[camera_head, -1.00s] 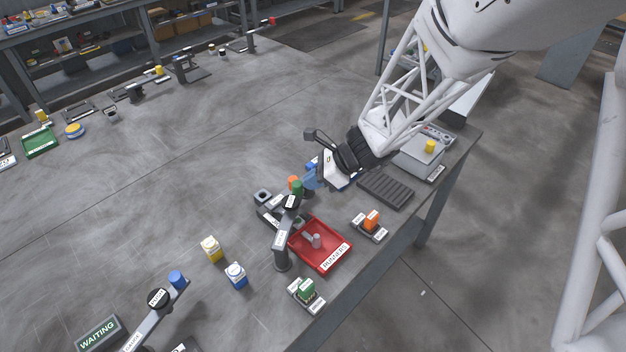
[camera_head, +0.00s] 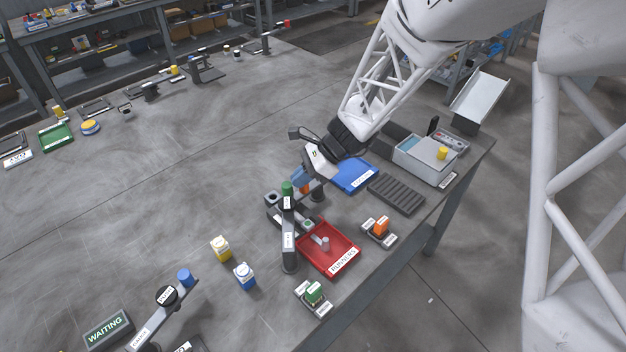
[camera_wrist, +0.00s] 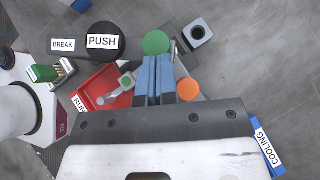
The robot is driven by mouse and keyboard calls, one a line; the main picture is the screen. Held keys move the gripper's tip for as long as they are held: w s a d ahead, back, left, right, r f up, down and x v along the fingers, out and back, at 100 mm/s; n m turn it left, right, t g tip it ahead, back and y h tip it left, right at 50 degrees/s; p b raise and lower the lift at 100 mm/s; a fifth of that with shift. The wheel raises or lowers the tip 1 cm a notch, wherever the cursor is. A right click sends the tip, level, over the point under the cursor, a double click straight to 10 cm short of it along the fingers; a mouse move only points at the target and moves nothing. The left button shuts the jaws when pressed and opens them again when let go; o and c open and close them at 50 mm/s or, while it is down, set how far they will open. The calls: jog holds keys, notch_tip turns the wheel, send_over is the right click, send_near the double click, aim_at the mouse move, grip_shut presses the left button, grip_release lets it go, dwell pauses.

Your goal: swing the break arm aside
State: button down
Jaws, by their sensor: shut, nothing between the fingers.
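The break arm (camera_head: 288,225) is a dark bar labelled BREAK on a post. It carries a black PUSH disc (camera_wrist: 102,38) and a green knob (camera_wrist: 156,42) at its free end. In the head view the green knob (camera_head: 287,187) is at the bar's far end. My gripper (camera_head: 302,182) is shut and empty, its blue fingers pointing down beside the knob. In the wrist view the fingertips (camera_wrist: 157,62) are right against the knob's edge; I cannot tell whether they touch. An orange ball (camera_wrist: 187,89) shows just right of the fingers.
A red RUNNERS tray (camera_head: 345,262) with a pale part is beside the post. A grey block with a hole (camera_wrist: 198,32) is near the knob. A blue COOLING tray (camera_head: 357,177) and dark ribbed rack (camera_head: 396,194) lie right. Yellow and blue-white containers stand left; the table beyond is open.

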jog(key=s+a+n+g+h, duration=0.2)
jog(key=a+n+g+h, duration=0.2)
jog(key=a+n, duration=0.4)
jog(key=shift+s+a+g, duration=0.25)
jog(key=shift+a+g, duration=0.25)
jog(key=shift+a, duration=1)
jog(key=w+d+f+v, duration=0.1)
jog(key=f+v, duration=0.1)
jog(key=v, duration=1.1)
jog(key=shift+w, duration=0.15)
jog(key=shift+d, duration=0.15)
